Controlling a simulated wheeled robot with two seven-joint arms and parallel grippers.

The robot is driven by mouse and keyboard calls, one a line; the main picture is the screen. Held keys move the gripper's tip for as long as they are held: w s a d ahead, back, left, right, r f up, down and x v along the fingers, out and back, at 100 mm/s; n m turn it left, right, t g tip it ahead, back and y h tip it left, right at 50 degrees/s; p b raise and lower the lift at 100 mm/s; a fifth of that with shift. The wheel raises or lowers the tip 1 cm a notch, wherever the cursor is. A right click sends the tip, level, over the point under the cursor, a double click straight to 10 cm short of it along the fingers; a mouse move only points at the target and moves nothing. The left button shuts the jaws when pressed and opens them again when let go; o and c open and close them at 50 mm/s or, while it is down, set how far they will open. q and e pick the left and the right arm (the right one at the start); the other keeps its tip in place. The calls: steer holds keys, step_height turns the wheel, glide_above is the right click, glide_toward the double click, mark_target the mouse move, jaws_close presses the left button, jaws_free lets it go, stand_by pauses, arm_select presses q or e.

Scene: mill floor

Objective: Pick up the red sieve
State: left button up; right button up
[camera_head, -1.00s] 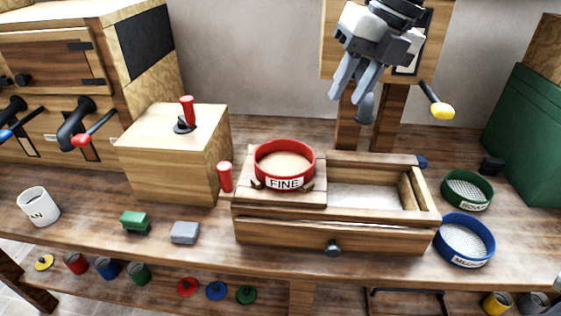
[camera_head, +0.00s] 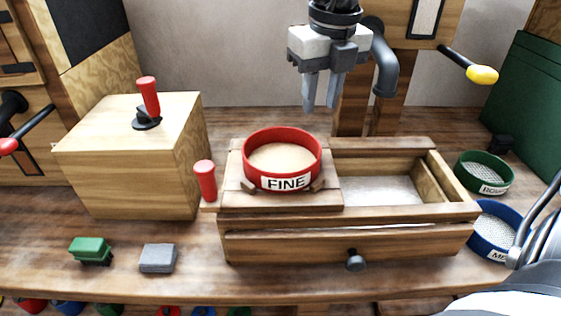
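The red sieve (camera_head: 283,177) is a round red-rimmed pan labelled "FINE", with pale tan material inside. It sits level on the left wooden deck of the open-topped box (camera_head: 236,211). My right gripper (camera_head: 321,106) hangs from the top of the picture with its fingers pointing down. It is above and slightly right of the sieve, apart from it. Its two grey fingers have a gap between them, with nothing held. My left gripper is not in view.
A green sieve (camera_head: 487,168) and a partly hidden blue sieve (camera_head: 492,236) stand at right. A red handle (camera_head: 206,181) stands left of the red sieve, beside a wooden block (camera_head: 126,160). Green (camera_head: 90,249) and grey (camera_head: 158,258) blocks lie front left. A yellow-tipped lever (camera_head: 482,74) projects behind.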

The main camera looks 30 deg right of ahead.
mark_target(314, 139)
steer(key=f, duration=0.6)
steer(key=w+f+p, duration=0.1)
steer(key=f, duration=0.3)
steer(key=shift+w+d+f, duration=0.1)
steer(key=shift+d, duration=0.1)
jaws_close()
